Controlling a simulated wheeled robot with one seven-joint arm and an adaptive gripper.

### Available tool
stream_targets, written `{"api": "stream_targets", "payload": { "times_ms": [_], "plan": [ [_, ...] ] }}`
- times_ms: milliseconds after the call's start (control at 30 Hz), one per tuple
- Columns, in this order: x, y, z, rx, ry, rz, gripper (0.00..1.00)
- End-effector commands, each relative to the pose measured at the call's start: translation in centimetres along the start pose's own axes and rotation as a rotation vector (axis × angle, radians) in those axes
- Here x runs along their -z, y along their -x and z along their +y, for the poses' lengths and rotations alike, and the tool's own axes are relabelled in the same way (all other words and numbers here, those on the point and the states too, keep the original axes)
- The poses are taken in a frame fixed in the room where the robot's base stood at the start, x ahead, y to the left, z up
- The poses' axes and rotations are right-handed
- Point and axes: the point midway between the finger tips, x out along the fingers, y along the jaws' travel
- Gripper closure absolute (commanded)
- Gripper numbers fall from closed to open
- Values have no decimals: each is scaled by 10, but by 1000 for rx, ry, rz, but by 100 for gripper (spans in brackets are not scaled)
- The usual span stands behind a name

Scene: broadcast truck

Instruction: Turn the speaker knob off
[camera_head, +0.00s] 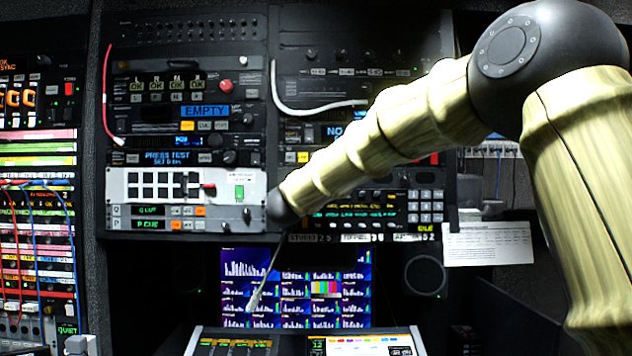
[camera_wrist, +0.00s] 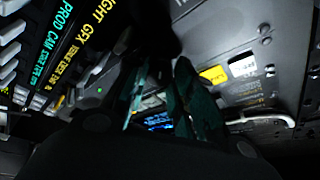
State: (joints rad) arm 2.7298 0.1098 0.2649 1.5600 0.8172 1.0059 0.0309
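My gripper (camera_wrist: 161,68) shows in the wrist view as two dark greenish fingers standing apart, with a gap between them and nothing seen held. In the head view my arm reaches from the right to the rack, and its dark end covers part of the panels. The fingers cannot be made out there. No knob is clearly labelled as the speaker knob. Dark knobs sit on the rack, one beside the PRESS TEST display (camera_head: 229,157) and one low on the panel with the Q CUE and P CUE displays (camera_head: 225,228). I cannot tell whether any finger touches a knob.
A round speaker-like ring (camera_head: 425,276) is right of the multi-picture screen (camera_head: 240,270). A lit console (camera_head: 365,345) stands in front below. A thin gooseneck-like rod (camera_head: 262,285) rises before the screen. A white cable (camera_head: 310,108) loops across the rack above my arm.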

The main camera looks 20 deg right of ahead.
Motion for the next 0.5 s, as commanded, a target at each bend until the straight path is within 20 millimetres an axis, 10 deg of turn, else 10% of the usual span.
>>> {"api": "stream_targets", "payload": {
  "times_ms": [500],
  "plan": [
    [0,8,0,0,-1,1,66]
  ]
}}
